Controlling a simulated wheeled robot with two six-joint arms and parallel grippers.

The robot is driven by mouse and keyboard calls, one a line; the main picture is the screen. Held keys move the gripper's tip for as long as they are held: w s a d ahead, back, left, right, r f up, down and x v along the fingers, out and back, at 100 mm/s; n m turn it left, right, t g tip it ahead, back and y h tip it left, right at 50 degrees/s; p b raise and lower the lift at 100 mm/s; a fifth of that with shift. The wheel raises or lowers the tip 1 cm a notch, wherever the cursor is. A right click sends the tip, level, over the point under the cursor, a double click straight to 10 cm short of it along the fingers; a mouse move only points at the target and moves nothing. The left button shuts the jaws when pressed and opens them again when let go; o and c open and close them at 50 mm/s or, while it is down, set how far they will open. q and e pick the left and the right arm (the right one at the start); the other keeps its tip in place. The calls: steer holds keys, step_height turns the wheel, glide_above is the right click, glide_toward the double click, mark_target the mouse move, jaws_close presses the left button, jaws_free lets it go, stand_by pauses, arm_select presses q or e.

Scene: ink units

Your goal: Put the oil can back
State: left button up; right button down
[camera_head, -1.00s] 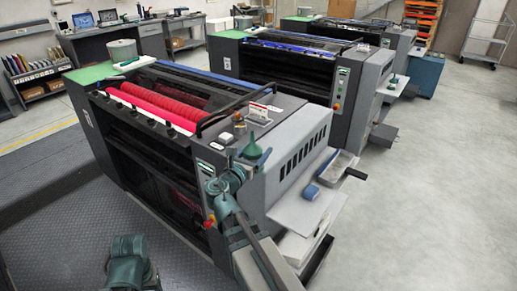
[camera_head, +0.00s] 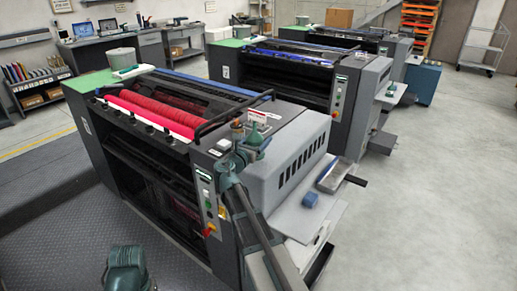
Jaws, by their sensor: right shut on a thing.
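The oil can, a small green can with a tapering spout (camera_head: 254,140), is upright at the near corner of the front press (camera_head: 290,130). My right gripper (camera_head: 243,150) is shut on it, with the arm coming up from the bottom. The fingers are small and partly merge with the can. In the picture the can overlaps the press top and the grey cover; I cannot tell whether it touches them. Of my left arm only a teal part shows at the bottom left; its gripper is out of view.
A small brown-topped item (camera_head: 237,131) and a white sign (camera_head: 257,117) are close by the can. The grey side shelf (camera_head: 290,218) holds a blue block (camera_head: 310,200) and a grey tray (camera_head: 334,176). A similar green can (camera_head: 391,89) stands by the second press.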

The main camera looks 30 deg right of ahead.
steer(key=shift+f+b, duration=1.15)
steer(key=shift+f, duration=0.5)
steer(key=shift+s, duration=0.1)
steer(key=shift+f, duration=0.2)
jaws_free()
steer(key=shift+r, duration=0.2)
steer(key=shift+s+a, duration=0.15)
steer(key=shift+a, duration=0.15)
steer(key=v, duration=1.1)
steer(key=shift+a, duration=0.25)
steer(key=shift+s, duration=0.1)
